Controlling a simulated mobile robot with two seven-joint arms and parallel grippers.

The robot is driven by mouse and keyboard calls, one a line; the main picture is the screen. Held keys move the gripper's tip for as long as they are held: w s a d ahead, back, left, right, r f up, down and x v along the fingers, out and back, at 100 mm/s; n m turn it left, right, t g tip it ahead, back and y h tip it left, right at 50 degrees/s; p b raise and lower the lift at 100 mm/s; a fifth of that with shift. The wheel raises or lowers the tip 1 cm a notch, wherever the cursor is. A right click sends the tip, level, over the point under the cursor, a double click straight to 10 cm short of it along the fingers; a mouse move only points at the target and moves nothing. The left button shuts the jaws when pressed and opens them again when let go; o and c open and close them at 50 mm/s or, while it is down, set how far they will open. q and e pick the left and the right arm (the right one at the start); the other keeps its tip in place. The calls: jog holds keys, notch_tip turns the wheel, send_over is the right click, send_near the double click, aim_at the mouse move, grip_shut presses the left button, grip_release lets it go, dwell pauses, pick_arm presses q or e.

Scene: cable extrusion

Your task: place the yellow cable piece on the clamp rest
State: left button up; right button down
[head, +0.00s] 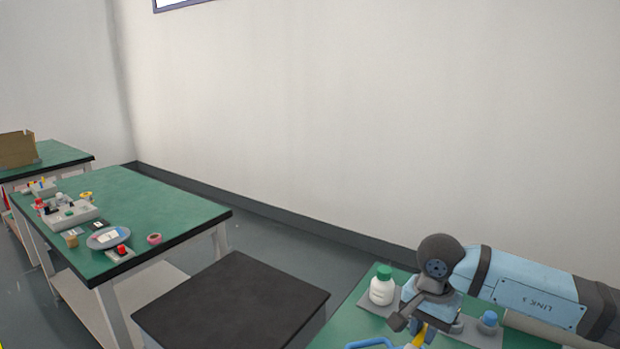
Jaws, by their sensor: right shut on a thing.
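My right gripper (424,318) is low in the head view at the right, above a green-topped table. It is shut on the yellow cable piece (418,338), which shows as a short yellow length just under the fingers. The fingertips and much of the piece are hidden by my wrist or cut off by the frame's bottom edge. I cannot make out the clamp rest for certain. My left gripper is not in view.
Beside my right gripper stand a white bottle with green cap (382,289), a blue-capped item (488,320) and a blue handle-like thing (372,344). A black-topped table (232,305) is bare. A green table (150,200) at the left holds several small items.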

jog(key=n, duration=0.1)
jog(key=d+n, duration=0.1)
jog(key=f+n, duration=0.1)
jog(key=shift+w+d+n, duration=0.2)
jog(key=shift+w+n, duration=0.15)
jog(key=shift+n, duration=0.05)
pick_arm(q)
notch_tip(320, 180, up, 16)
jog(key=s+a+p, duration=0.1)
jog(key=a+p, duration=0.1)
jog(key=p, duration=2.1)
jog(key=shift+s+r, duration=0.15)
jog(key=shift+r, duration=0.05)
pick_arm(e)
jog(key=s+r+n, duration=0.2)
jog(key=r, duration=1)
jog(key=s+d+r+n, duration=0.1)
jog(key=s+r+n, duration=0.1)
jog(key=r, duration=1.1)
jog(key=shift+s+d+n, duration=0.2)
jog(key=shift+n, duration=0.1)
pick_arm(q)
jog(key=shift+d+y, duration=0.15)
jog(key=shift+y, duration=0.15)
pick_arm(e)
jog(key=shift+d, duration=0.1)
